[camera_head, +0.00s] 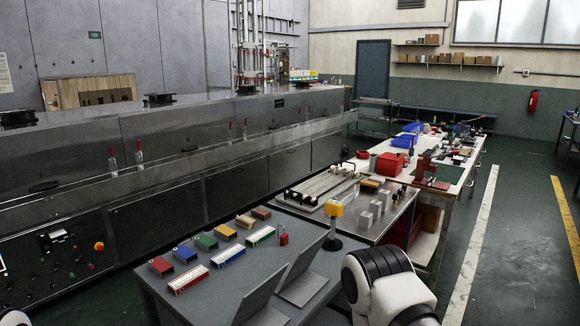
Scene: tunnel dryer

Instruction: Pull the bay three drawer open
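The long dark metal dryer (230,130) runs along the left side, from the near left toward the back. Its lower front has a row of closed rectangular panels, among them a near panel (157,218), a middle panel (232,190) and a farther panel (292,168). I cannot tell which of these, if any, is the bay three drawer; no open drawer is seen. Neither gripper is in view. Only a white and black link of my arm shows at the bottom right, and a small white part at the bottom left corner.
A grey table (215,298) with coloured blocks and two tilted plates stands in front. A metal bench (375,228) and a cluttered white workbench (465,160) stand behind it. A control panel with a yellow-ringed red button (99,246) is at left. Floor at right (500,265) is clear.

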